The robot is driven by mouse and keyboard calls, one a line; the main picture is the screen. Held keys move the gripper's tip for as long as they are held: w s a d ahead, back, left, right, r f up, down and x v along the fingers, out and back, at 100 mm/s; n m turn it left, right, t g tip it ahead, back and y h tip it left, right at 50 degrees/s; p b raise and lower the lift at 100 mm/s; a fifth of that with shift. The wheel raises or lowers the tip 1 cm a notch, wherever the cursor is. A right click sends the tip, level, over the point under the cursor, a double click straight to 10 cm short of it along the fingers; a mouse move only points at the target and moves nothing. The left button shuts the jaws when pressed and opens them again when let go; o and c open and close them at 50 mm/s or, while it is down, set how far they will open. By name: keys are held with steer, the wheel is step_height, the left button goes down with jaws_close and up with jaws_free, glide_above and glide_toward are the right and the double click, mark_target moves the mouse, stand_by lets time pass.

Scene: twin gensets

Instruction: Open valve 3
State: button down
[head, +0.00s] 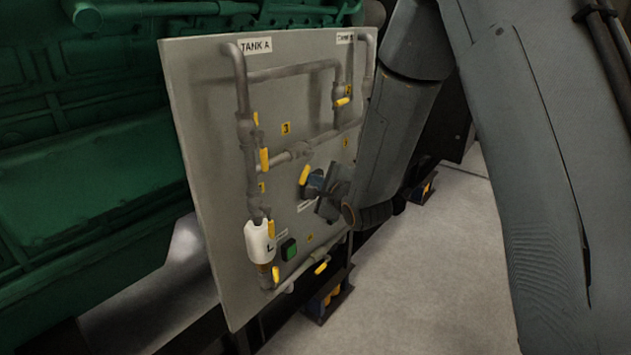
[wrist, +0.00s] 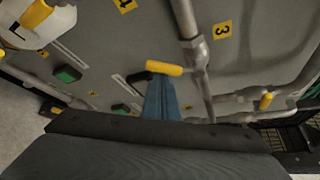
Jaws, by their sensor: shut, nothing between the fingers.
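The label "3" (head: 286,128) marks a valve on the middle cross pipe of the grey panel (head: 205,200). Its yellow handle (head: 304,175) points down, crosswise to the pipe. In the wrist view the same label (wrist: 222,29) is beside the valve body (wrist: 196,53), and the yellow handle (wrist: 164,68) sticks out to the left across the pipe. My gripper (head: 316,180) is just below and right of this handle. In the wrist view its blue fingers (wrist: 160,90) are shut and empty, with the tips right at the handle. I cannot tell whether they touch it.
Other yellow-handled valves and pipes surround this one, including a upper right valve (head: 343,102). A white container (head: 259,241) and a green button (head: 289,249) are lower on the panel. A green engine (head: 90,180) stands behind. Open floor (head: 430,260) lies right.

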mark_target(307, 169)
steer(key=shift+s+a+r, duration=0.35)
steer(key=shift+s+r, duration=0.05)
steer(key=shift+r, duration=0.15)
steer(key=shift+s+a+r, duration=0.3)
steer(key=shift+s+r, duration=0.05)
steer(key=shift+r, duration=0.15)
steer(key=shift+s+a+r, duration=0.2)
steer(key=shift+s+r, duration=0.05)
steer(key=shift+r, duration=0.9)
